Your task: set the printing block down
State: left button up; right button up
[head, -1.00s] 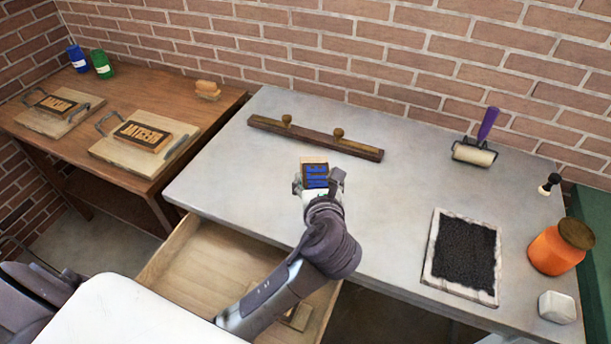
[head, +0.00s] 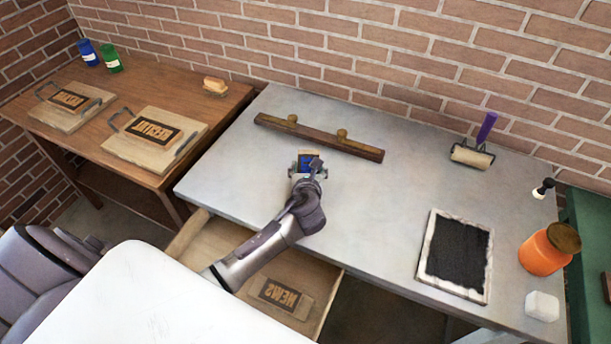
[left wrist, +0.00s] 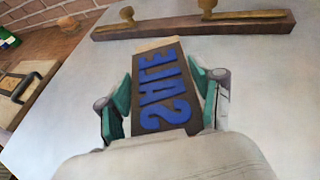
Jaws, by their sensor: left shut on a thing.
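The printing block (head: 305,158) is dark with raised blue mirrored letters and a pale wooden end. It shows large in the left wrist view (left wrist: 160,90), letters facing up. My left gripper (head: 308,170) is shut on it, with green-lined fingers along its two long sides. The block is over the left part of the grey table (head: 400,190), in front of the wooden bar. I cannot tell whether its underside touches the table. My right gripper is out of view.
A wooden bar with brass knobs (head: 318,137) lies behind the block. An open drawer (head: 225,240) below holds another block (head: 280,293). A roller (head: 471,155), black inked slab (head: 457,255) and orange jar (head: 545,250) stand right. The table's middle is clear.

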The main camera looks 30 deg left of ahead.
pick_arm(q)
jog(key=shift+a+f, duration=0.15)
jog(key=shift+a, duration=0.15)
jog(key=shift+f, duration=2.05)
jog(key=shift+f, duration=0.1)
jog(key=o, duration=1.3)
jog(key=shift+s, duration=0.1)
jog(key=shift+s+d+r, duration=0.2)
jog(key=shift+s, duration=0.1)
jog(key=v, duration=1.1)
jog(key=shift+s, duration=0.15)
